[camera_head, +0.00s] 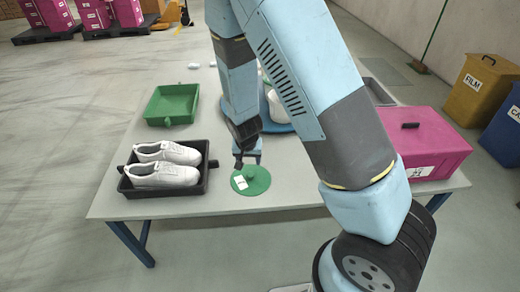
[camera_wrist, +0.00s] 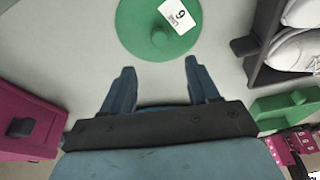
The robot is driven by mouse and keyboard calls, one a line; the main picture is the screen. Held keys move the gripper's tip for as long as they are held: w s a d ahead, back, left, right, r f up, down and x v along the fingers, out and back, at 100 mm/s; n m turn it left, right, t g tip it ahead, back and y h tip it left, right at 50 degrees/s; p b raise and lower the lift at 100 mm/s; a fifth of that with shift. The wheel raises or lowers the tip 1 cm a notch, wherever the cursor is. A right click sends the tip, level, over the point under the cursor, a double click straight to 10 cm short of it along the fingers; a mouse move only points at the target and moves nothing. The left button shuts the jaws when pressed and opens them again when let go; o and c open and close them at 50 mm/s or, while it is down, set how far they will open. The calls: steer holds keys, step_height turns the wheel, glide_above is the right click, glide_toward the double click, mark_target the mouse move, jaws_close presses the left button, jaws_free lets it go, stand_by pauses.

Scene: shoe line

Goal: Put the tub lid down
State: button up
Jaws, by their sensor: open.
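The green round tub lid (camera_head: 252,186) lies flat on the grey table near its front edge, with a knob and a white label. The lid also shows at the top of the wrist view (camera_wrist: 140,35), its label reading 6. My gripper (camera_head: 246,163) is just behind the lid in the head view. In the wrist view my gripper (camera_wrist: 156,75) is open, its two fingers apart with nothing between them. The knob lies just beyond the fingertips, apart from them.
A black tray (camera_head: 203,188) with two white shoes stands left of the lid. A green tub (camera_head: 172,104) stands behind it. A magenta box (camera_head: 428,140) is at the right. A white shoe (camera_head: 277,107) on a blue round base is partly hidden by my arm.

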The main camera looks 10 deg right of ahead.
steer(key=s+d+r+y, duration=0.15)
steer(key=d+r, duration=0.35)
steer(key=r, duration=0.8)
steer(key=s+d+r, duration=0.2)
steer(key=d+r, duration=0.3)
steer(key=r, duration=0.8)
steer(key=s+d+r+n+t, duration=0.1)
steer(key=s+d+r, duration=0.3)
steer(key=s+r, duration=0.3)
steer(key=s+d+r+n+t, duration=0.1)
steer(key=s+d+r, duration=0.4)
steer(key=s+r, duration=0.3)
steer(key=s+h, duration=0.1)
steer(key=s, duration=0.2)
steer(key=shift+s+t, duration=0.25)
steer(key=shift+t, duration=0.05)
steer(key=shift+r, duration=0.1)
